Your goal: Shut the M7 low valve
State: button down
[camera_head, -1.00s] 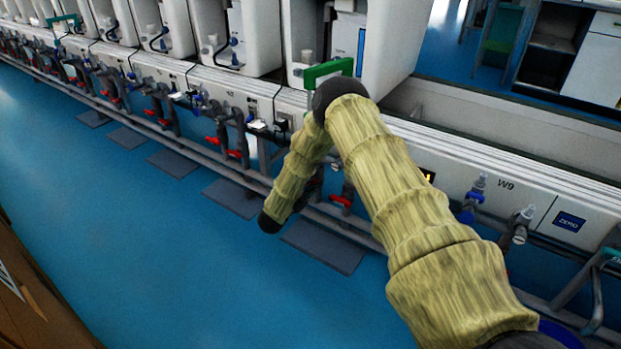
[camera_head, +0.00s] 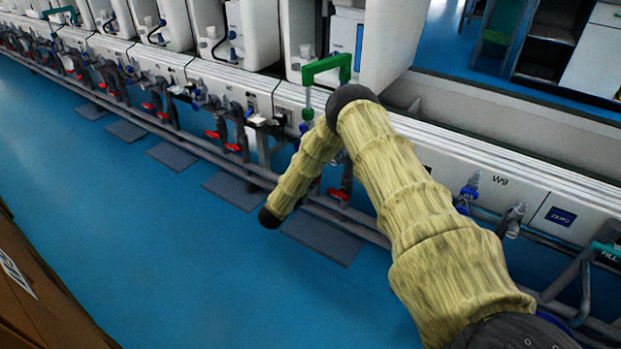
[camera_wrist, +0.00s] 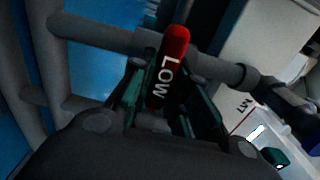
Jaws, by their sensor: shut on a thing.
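The M7 low valve's red handle (camera_wrist: 176,40), with white letters LOW, shows in the wrist view between my fingers. It stands roughly upright in that picture and crosses in front of a grey pipe. My gripper (camera_wrist: 167,72) is shut on this handle, with a dark green finger on each side. An upside-down M7 label (camera_wrist: 243,103) is on the white panel to the right. In the head view my gripper and the held handle cannot be made out beyond my forearm.
Grey pipes (camera_wrist: 95,32) run close around my gripper. In the head view, other red valve handles (camera_head: 232,147) hang along the bench front to the left. A W9 panel (camera_head: 499,181) is to the right. Blue floor (camera_head: 150,250) is open in front.

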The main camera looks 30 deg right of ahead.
jog(key=shift+f, duration=0.1)
dwell(0.4)
jog(key=c, duration=1.4)
grip_release()
jog(key=shift+o, duration=0.2)
jog(key=shift+a, duration=0.1)
jog(key=v, duration=1.2)
jog(key=shift+s, duration=0.1)
